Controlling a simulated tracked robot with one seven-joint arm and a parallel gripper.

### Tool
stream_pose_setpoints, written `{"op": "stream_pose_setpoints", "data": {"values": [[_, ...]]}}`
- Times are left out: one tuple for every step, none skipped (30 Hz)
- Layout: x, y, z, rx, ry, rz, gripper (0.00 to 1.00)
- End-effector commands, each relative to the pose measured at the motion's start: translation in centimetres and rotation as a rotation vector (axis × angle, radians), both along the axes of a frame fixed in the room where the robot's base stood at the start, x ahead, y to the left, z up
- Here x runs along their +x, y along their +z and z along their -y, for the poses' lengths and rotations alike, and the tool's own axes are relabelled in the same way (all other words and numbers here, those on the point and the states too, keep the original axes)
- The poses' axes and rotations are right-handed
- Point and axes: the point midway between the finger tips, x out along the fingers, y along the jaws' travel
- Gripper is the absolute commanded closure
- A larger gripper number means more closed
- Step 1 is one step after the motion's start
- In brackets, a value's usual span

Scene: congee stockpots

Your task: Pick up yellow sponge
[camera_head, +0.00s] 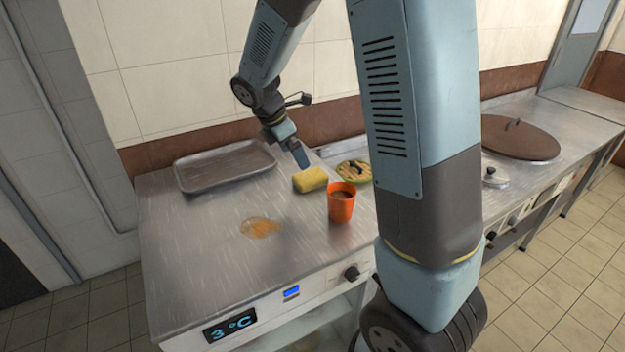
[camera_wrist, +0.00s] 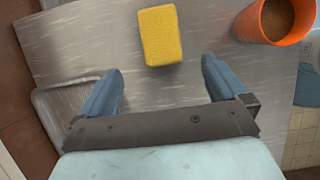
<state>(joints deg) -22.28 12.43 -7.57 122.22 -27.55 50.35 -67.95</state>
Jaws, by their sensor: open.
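The yellow sponge (camera_head: 310,180) lies on the steel counter (camera_head: 200,262), behind and left of an orange cup. In the wrist view the sponge (camera_wrist: 161,36) is a yellow block lying beyond the fingertips, roughly centred between them. My gripper (camera_head: 303,160) is above the counter, close to the sponge's back side in the head view. In the wrist view my gripper (camera_wrist: 160,82) shows two blue fingers spread wide with nothing between them. Whether a finger touches the sponge in the head view is hard to tell, but the wrist view shows them apart.
The orange cup (camera_head: 341,203) with brown contents stands right of the sponge. A green plate (camera_head: 354,171) with food is behind it. A metal tray (camera_head: 224,166) lies at the back left. An orange spill (camera_head: 260,227) is on the counter. The counter's left front is clear.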

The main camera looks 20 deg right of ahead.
Motion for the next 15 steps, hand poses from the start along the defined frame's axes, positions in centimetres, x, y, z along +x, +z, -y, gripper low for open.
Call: {"op": "stream_pose_setpoints", "data": {"values": [[0.0, -0.9, 0.4, -0.002, -0.001, -0.003, 0.01], [0.1, -1.4, 0.6, -0.001, -0.001, -0.003, 0.01], [0.1, -2.0, 0.8, -0.001, -0.001, -0.003, 0.01], [0.1, -2.4, 1.0, -0.002, -0.001, -0.004, 0.01], [0.2, -2.9, 1.1, -0.001, 0.000, -0.003, 0.01], [0.2, -3.3, 1.3, -0.001, 0.000, -0.002, 0.01], [0.3, -3.6, 1.4, -0.001, 0.001, -0.001, 0.01], [0.3, -3.9, 1.5, 0.000, 0.001, 0.000, 0.01], [0.3, -4.1, 1.7, 0.000, 0.001, 0.000, 0.01], [0.4, -4.3, 1.7, 0.000, 0.001, 0.000, 0.01], [0.4, -4.4, 1.8, 0.000, 0.000, 0.000, 0.01], [0.4, -4.6, 1.8, 0.000, 0.000, 0.000, 0.01], [0.4, -4.7, 1.9, 0.000, 0.000, 0.000, 0.01], [0.4, -4.8, 2.0, 0.000, 0.000, 0.000, 0.01], [0.4, -5.0, 2.1, 0.000, 0.000, 0.000, 0.01]]}}
